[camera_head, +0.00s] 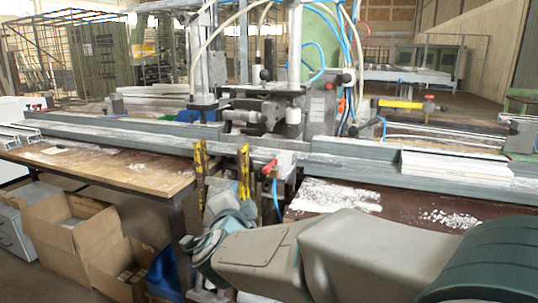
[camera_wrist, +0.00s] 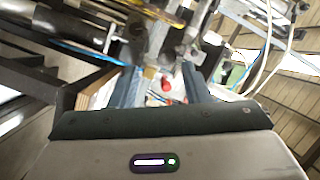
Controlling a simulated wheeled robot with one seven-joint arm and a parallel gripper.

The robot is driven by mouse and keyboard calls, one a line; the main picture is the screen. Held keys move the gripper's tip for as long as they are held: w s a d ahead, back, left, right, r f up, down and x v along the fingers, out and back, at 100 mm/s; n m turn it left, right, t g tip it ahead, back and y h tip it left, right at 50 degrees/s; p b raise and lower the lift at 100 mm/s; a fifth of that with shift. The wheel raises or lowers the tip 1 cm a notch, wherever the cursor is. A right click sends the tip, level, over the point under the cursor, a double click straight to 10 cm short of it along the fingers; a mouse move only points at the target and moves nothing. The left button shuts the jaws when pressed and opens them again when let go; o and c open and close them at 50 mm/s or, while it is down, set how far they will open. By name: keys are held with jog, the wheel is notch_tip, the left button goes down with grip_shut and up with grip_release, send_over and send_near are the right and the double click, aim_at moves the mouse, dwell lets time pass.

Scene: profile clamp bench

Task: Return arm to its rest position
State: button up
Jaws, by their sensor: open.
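My arm reaches in from the lower right in the head view and ends in front of the clamp bench, low beside the left worktable. In the wrist view, my gripper (camera_wrist: 158,76) has its two dark blue-grey fingers apart. No held object shows between them; a blurred red thing and pale clutter show behind the gap. In the head view the fingers are hard to make out against the clutter. The clamp machine (camera_head: 292,110) stands upright behind the arm, at the middle of the bench.
A wooden worktable (camera_head: 130,172) is at left, with cardboard boxes (camera_head: 62,232) below it. Two worn yellow uprights (camera_head: 243,172) stand near the arm's end. Long grey profile rails (camera_head: 400,178) cross the bench, with white profiles (camera_head: 455,164) at right. Hoses hang around the machine.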

jog(key=s+d+r+n+g+y+p, duration=0.45)
jog(key=r+n+p, duration=0.35)
jog(key=p, duration=0.3)
jog(key=s+d+r+n+g+h+p, duration=0.2)
jog(key=s+d+n+g+h+p, duration=0.2)
jog(key=s+d+g+p, duration=0.5)
jog(key=s+d+p, duration=0.4)
jog(key=s+d, duration=0.4)
jog(key=s, duration=0.2)
jog(key=shift+s+d+g, duration=0.15)
jog(key=shift+s+g, duration=0.1)
jog(key=shift+g, duration=0.1)
